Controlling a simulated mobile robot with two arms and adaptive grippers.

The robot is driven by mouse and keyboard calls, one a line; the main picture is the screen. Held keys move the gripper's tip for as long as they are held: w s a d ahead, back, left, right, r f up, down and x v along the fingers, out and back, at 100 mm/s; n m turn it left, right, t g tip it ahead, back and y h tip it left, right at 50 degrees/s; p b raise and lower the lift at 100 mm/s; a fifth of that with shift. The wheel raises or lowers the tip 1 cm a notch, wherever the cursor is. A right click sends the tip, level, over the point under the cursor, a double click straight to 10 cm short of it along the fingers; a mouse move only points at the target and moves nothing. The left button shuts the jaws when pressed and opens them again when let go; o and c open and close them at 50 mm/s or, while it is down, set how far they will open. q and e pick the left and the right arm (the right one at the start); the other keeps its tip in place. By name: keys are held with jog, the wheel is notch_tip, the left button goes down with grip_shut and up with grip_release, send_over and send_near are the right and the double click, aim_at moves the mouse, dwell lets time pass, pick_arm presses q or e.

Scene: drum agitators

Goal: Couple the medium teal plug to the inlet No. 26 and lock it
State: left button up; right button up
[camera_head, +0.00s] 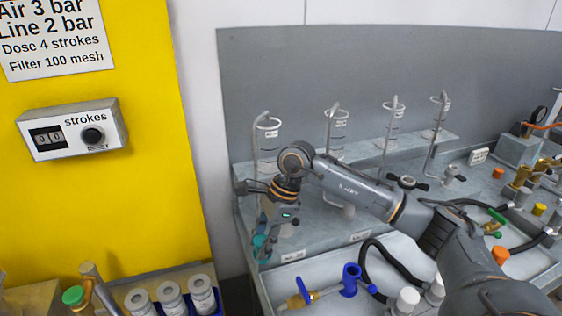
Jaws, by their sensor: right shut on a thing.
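My right gripper (264,232) reaches in from the right and points down over the left end of the grey bench. It is shut on the teal plug (261,246), which sits low between its fingers near the bench's front left edge. A small white label (293,256) is on the bench front just right of the plug; its print is too small to read surely. The inlet itself cannot be made out, so I cannot tell whether the plug touches it. My left gripper is out of view.
Several clear graduated cylinders (268,130) with bent tubes stand along the back ledge. A blue valve piece (350,280), a brass fitting with a blue lever (301,294) and a black hose (375,262) lie in front. A yellow panel (150,190) stands left.

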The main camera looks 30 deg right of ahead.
jog(key=w+d+r+m+t+h+p, duration=0.2)
jog(key=w+d+r+m+h+p, duration=0.25)
jog(key=m, duration=0.55)
jog(key=w+d+r+m+t+h+p, duration=0.1)
jog(key=w+d+r+m+t, duration=0.1)
jog(key=w+d+r+m, duration=0.45)
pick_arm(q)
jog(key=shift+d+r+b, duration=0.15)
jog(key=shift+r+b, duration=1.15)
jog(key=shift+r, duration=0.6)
pick_arm(e)
notch_tip(320, 180, down, 7)
jog(key=s+d+m, duration=0.1)
jog(key=d+m, duration=0.1)
jog(key=m, duration=0.1)
jog(key=shift+s, duration=0.1)
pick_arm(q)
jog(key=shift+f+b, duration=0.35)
pick_arm(e)
jog(key=shift+f, duration=0.2)
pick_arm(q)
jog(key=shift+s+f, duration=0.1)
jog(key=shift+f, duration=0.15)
pick_arm(e)
jog(key=shift+f, duration=0.1)
pick_arm(q)
jog(key=shift+b, duration=0.3)
pick_arm(e)
jog(key=shift+f, duration=0.1)
